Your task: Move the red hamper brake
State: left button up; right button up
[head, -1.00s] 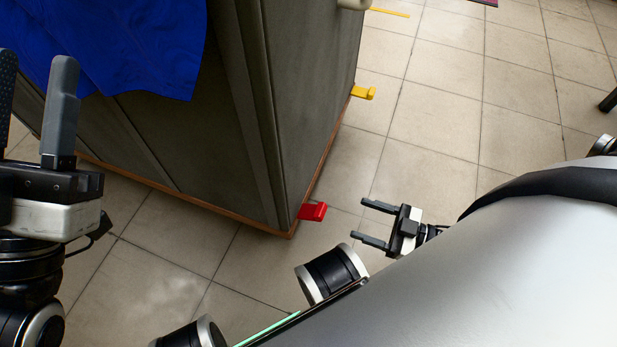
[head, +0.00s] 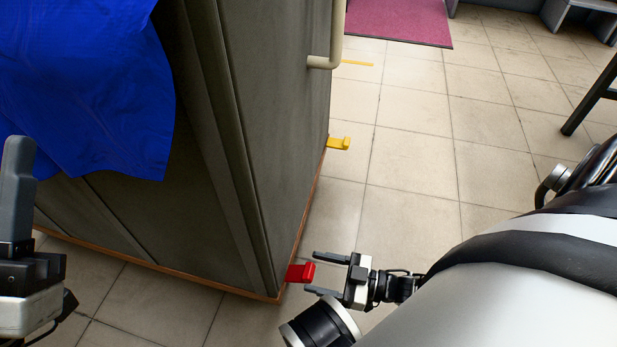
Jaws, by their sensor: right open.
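The red hamper brake (head: 299,272) is a small lever low on the near corner of the grey hamper (head: 280,130). My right gripper (head: 312,271) is open just to the right of it, jaws facing left. In the picture, the brake's outer end lies at the mouth between the two fingertips. Contact and exact depth cannot be told. My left gripper (head: 17,195) is cut off by the left edge, with only one upright finger clearly showing, in front of the hamper's side.
Blue cloth (head: 90,90) hangs over the hamper. A yellow lever (head: 339,143) sits farther along its base, and a pale handle (head: 326,62) is above. A pink mat (head: 400,20) lies at the back.

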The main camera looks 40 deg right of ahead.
aim_at(312, 271)
jog(key=shift+x, duration=1.15)
pick_arm(q)
jog(key=shift+s+r+m+h, duration=0.2)
jog(key=shift+r+m+h, duration=0.15)
jog(key=shift+m+h, duration=0.25)
pick_arm(e)
jog(key=shift+w+a, duration=0.25)
pick_arm(q)
jog(key=shift+d, duration=0.1)
pick_arm(e)
jog(key=shift+c, duration=0.3)
